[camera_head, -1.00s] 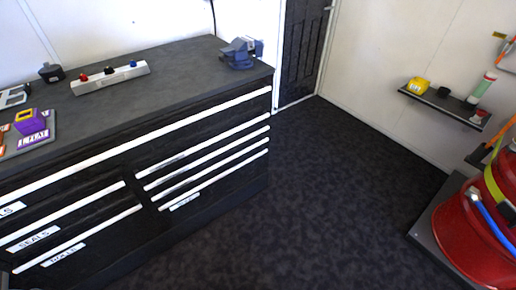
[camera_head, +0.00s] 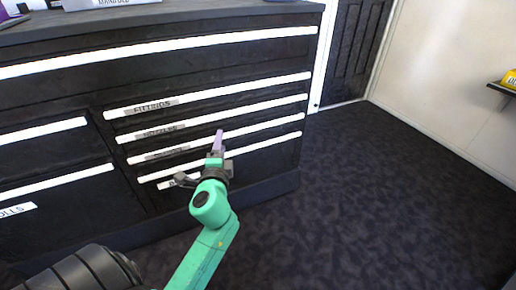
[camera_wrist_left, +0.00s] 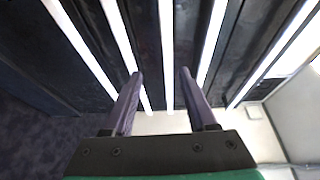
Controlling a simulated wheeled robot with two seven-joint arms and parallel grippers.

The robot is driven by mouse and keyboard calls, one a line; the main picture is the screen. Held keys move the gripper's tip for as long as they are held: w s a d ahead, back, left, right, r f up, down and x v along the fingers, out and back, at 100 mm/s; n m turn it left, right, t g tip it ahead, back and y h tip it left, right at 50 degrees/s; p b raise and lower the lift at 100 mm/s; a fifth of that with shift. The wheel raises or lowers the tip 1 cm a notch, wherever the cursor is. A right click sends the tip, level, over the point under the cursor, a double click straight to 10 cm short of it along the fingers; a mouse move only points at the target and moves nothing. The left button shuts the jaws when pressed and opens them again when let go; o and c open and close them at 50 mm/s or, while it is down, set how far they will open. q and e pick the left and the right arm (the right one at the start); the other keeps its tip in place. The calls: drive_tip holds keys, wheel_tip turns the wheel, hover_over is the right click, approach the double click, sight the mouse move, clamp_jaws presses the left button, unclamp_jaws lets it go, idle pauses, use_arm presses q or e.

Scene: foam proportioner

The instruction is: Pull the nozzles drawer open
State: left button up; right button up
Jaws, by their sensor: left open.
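The black cabinet's right-hand stack has several closed drawers with long white handle strips. The top label reads FITTINGS (camera_head: 152,106). The blurred label on the drawer below it looks like NOZZLES (camera_head: 165,131), with its white handle strip (camera_head: 262,108) running to the right. My left gripper (camera_head: 218,140) is in front of the lower drawers of this stack, its tip overlapping the lower strips in the head view. In the left wrist view its two fingers (camera_wrist_left: 161,74) are apart with nothing held. A white strip (camera_wrist_left: 166,45) shows between them; contact cannot be told. My right gripper is out of view.
Wider drawers (camera_head: 50,185) fill the cabinet's left side, all shut. The cabinet top (camera_head: 200,14) carries a manifold block (camera_head: 105,3). Dark floor (camera_head: 390,190) is clear to the right. A wall shelf (camera_head: 503,89) is at the right edge.

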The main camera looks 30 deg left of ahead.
sight(224, 116)
use_arm(q)
drive_tip(key=x, duration=0.5)
drive_tip(key=r+b+x, duration=0.1)
drive_tip(key=x, duration=0.8)
drive_tip(key=shift+w+a+r, duration=0.15)
drive_tip(key=shift+a+r, duration=0.1)
drive_tip(key=shift+a, duration=0.05)
clamp_jaws()
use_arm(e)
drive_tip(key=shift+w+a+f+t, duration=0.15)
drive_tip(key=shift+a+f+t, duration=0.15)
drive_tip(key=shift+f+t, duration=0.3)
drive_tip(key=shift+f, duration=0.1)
